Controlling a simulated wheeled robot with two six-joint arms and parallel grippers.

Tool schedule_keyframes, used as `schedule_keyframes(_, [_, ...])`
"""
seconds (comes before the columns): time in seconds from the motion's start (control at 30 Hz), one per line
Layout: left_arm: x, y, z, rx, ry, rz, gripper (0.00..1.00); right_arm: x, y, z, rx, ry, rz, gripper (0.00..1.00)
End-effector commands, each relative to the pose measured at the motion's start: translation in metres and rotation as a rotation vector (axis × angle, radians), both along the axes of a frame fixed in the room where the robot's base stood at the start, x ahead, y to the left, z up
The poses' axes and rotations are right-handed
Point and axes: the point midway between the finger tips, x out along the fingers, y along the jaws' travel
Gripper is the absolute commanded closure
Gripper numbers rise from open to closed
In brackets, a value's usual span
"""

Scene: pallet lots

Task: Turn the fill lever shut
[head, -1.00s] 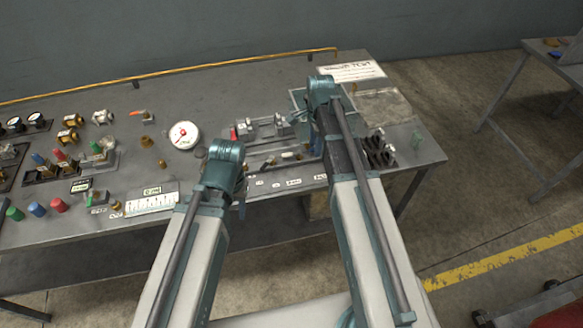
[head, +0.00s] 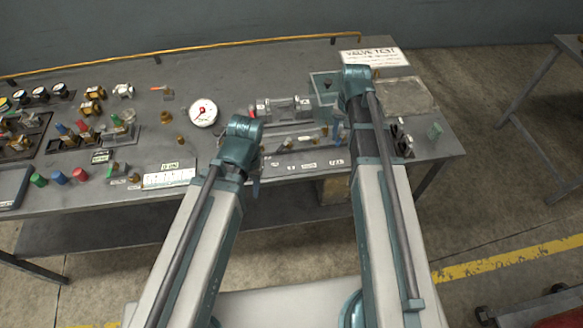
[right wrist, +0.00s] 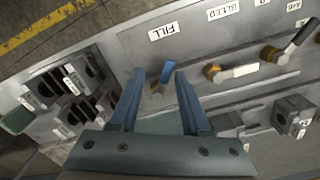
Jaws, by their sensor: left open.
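The fill lever (right wrist: 167,73) has a blue handle on a brass stem and stands just below the FILL label (right wrist: 164,32) in the right wrist view. Its handle points up toward the label, slanting a little right. My right gripper (right wrist: 160,75) is open, its two blue fingers on either side of the lever with visible gaps; I see no clear contact. In the head view my right arm mostly covers this spot. My left gripper (head: 256,185) hangs at the bench's front edge, largely hidden by its own arm; it is open.
Right of the fill lever are a brass valve with a pale handle (right wrist: 238,72) and one with a black handle (right wrist: 295,42). Black slotted blocks (right wrist: 68,83) stand at left. A gauge (head: 203,112) and several fittings occupy the bench's left. Bare bench lies behind the gauge.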

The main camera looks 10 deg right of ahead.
Motion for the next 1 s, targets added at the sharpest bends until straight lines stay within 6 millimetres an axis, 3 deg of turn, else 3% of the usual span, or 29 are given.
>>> schedule_keyframes(0.03, [0.000, 0.000, 0.020, 0.000, 0.000, 0.000, 0.53, 0.000, 0.000, 0.020, 0.000, 0.000, 0.000, 0.53])
schedule_keyframes(0.83, [0.000, 0.000, 0.137, 0.000, 0.000, 0.000, 0.53, 0.000, 0.001, 0.137, 0.000, 0.000, -0.004, 0.53])
schedule_keyframes(0.9, [0.000, 0.000, 0.122, 0.000, 0.000, 0.000, 0.53, -0.007, 0.014, 0.122, -0.003, 0.003, 0.032, 0.53])
schedule_keyframes(1.0, [0.000, 0.000, 0.117, 0.000, 0.000, 0.000, 0.53, -0.015, 0.029, 0.117, -0.009, 0.008, 0.079, 0.53])
